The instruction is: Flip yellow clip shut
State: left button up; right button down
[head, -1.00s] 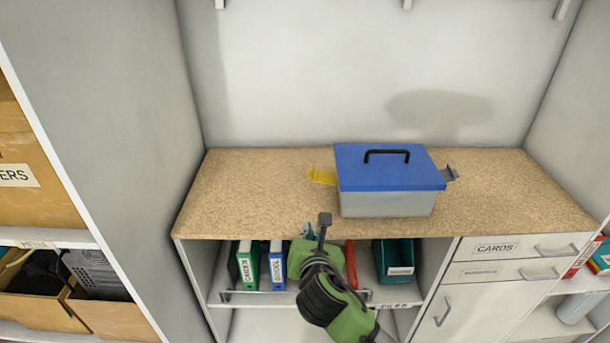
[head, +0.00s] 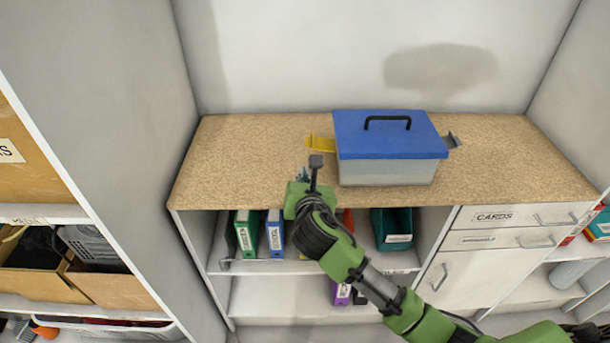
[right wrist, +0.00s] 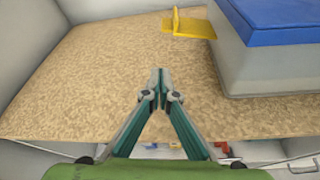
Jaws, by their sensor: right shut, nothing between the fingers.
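The yellow clip (head: 320,143) sticks out flat from the left side of a box with a blue lid (head: 390,134) and a clear grey body (head: 388,172). In the right wrist view the yellow clip (right wrist: 188,25) is folded outward, with a raised tab at its outer end. A grey clip (head: 452,140) sticks out on the box's right side. My right gripper (right wrist: 160,76) is shut and empty, in front of the clip and apart from it. In the head view the right gripper (head: 304,174) is partly hidden by its own wrist. My left gripper is not in view.
The box stands on a speckled tan worktop (head: 240,160), clear to its left and right. Below the front edge are binders (head: 274,234), a teal bin (head: 391,228) and drawers (head: 508,217). A side wall rises at left.

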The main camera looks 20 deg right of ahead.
aim_at(320, 141)
jog(key=x, duration=0.5)
jog(key=shift+w, duration=0.1)
jog(key=r+p, duration=0.2)
jog(key=r, duration=0.1)
jog(key=shift+w+d+r, duration=0.1)
jog(key=shift+d, duration=0.25)
jog(key=shift+r, duration=0.25)
jog(key=shift+d+r, duration=0.1)
jog(key=shift+r, duration=0.1)
